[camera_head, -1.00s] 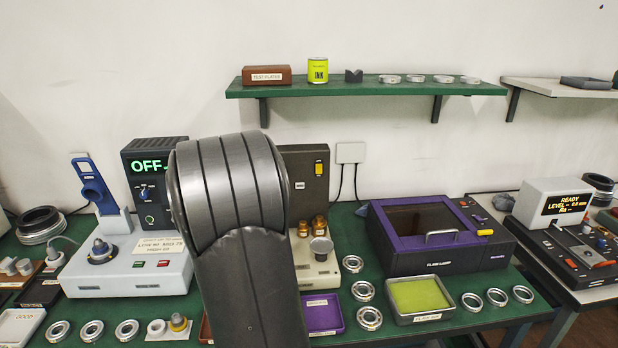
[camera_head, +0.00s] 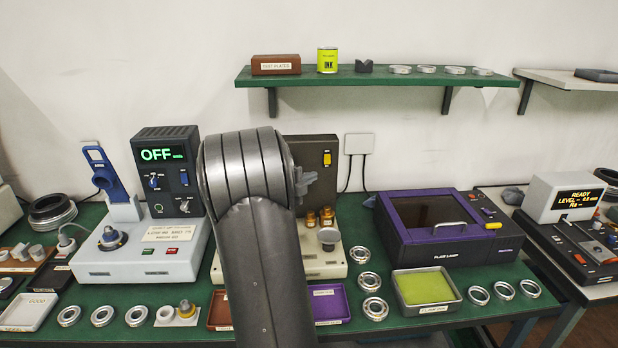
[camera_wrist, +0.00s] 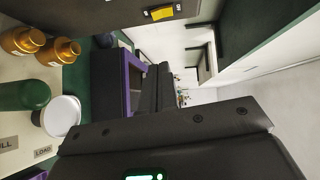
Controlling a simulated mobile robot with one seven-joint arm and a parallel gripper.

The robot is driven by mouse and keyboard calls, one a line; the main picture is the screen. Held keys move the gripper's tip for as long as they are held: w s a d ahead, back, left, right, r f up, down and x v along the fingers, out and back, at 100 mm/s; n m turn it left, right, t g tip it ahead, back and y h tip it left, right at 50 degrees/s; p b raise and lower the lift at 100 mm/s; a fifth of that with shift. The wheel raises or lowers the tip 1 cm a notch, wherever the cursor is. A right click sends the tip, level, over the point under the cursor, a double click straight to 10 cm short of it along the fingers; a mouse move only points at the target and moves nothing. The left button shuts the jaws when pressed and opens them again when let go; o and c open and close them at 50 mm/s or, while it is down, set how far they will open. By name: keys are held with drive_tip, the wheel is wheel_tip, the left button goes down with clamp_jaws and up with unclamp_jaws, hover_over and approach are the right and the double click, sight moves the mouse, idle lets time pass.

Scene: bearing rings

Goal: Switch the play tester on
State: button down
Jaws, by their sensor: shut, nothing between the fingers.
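The play tester appears to be the white-based machine (camera_head: 140,245) at left in the head view, with a dark control box (camera_head: 168,172) behind it. Its green display (camera_head: 162,154) reads OFF. A blue switch (camera_head: 154,181) and further small controls sit on the box front. My arm stands in the middle, right of this machine. A grey part of my gripper (camera_head: 306,182) juts out from behind the arm; the fingertips are mostly hidden. It is shut and empty, apart from the tester's switch. The wrist view shows no clear fingertips.
A cream machine (camera_head: 333,262) with brass pots stands behind and right of my arm. A purple-edged lamp box (camera_head: 445,230) is farther right. Bearing rings and trays line the bench front. A green shelf (camera_head: 375,77) hangs above.

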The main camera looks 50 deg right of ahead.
approach(329, 163)
drive_tip(key=s+d, duration=0.3)
drive_tip(key=d, duration=0.1)
drive_tip(key=shift+w+d+f, duration=0.15)
drive_tip(key=shift+w+d, duration=0.4)
drive_tip(key=shift+w, duration=0.1)
drive_tip(key=shift+w+d+f, duration=0.15)
drive_tip(key=shift+w+d, duration=0.4)
drive_tip(key=shift+w, duration=0.1)
drive_tip(key=shift+w+d, duration=0.1)
drive_tip(key=shift+w, duration=0.05)
drive_tip(key=s+a+f, duration=0.1)
drive_tip(key=s+a, duration=0.2)
drive_tip(key=a, duration=0.9)
drive_tip(key=shift+a+f, duration=0.25)
drive_tip(key=shift+a, duration=0.15)
